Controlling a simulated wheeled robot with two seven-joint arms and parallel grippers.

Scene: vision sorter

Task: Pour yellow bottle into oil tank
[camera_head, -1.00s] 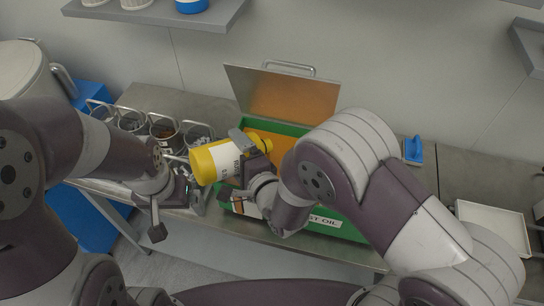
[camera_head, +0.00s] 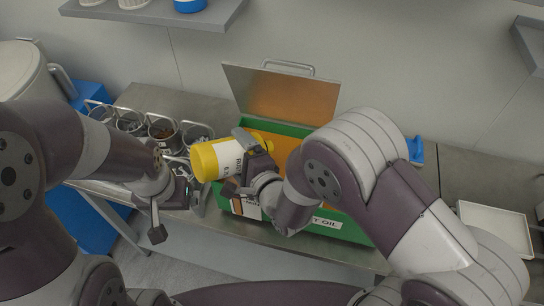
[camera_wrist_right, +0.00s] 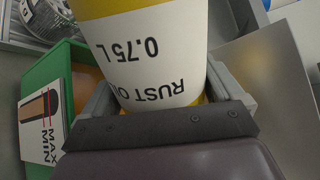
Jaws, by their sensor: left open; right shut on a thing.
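The yellow bottle (camera_head: 205,163) with a white label is held by my right gripper (camera_head: 250,160), which is shut around it. The bottle lies nearly level in the head view, its neck end to the right, over the left part of the oil tank. In the right wrist view the bottle (camera_wrist_right: 150,50) fills the middle, its label reading "RUST O..." and "0.75 L". The green oil tank (camera_head: 325,222) has its lid (camera_head: 285,95) raised at the back. A MAX/MIN level sign (camera_wrist_right: 42,125) is on its side. My left gripper (camera_head: 172,215) is open and empty, left of the tank.
Several wire-handled metal containers (camera_head: 163,130) stand on the table left of the tank. A blue object (camera_head: 415,150) and a white tray (camera_head: 495,228) are to the right. A shelf (camera_head: 160,12) hangs on the back wall.

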